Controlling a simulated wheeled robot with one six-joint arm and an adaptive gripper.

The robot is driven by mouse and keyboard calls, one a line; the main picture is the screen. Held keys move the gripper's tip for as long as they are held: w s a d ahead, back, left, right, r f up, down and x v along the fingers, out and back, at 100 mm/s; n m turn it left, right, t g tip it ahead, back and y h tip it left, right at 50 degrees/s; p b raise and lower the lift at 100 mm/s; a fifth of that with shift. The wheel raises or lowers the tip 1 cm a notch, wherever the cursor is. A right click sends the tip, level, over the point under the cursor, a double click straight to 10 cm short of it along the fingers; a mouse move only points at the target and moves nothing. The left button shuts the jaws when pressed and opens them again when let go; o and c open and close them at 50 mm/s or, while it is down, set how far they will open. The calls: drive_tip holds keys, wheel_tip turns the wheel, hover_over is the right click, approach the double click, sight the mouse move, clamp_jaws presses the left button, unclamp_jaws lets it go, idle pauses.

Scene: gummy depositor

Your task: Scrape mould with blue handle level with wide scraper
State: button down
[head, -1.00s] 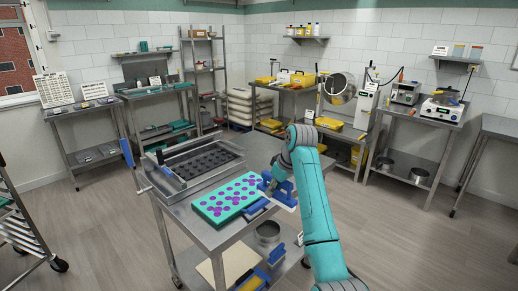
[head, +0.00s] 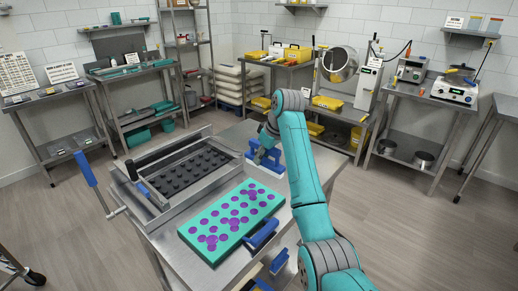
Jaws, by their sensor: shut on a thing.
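The mould (head: 214,223) is a teal slab with many purple round cavities. It lies on the near part of the steel table, with a blue handle (head: 263,235) at its right side. Some purple patches spread beyond the round cavities on its top. My gripper (head: 266,142) is beyond the mould, over the table's far right corner. It is shut on a blue tool (head: 265,160), which appears to be the wide scraper. The tool is apart from the mould. My arm and gripper hide part of it, so I cannot tell whether it touches the table.
A steel frame (head: 172,212) with a dark cavity plate (head: 180,172) stands left of the mould, with a blue-handled lever (head: 85,168). More blue-handled items (head: 279,261) sit at the table's near right edge. Floor (head: 405,230) is clear on the right.

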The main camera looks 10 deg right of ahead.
drive_tip(key=shift+d, duration=0.1)
idle(0.3)
drive_tip(key=shift+f, duration=0.9)
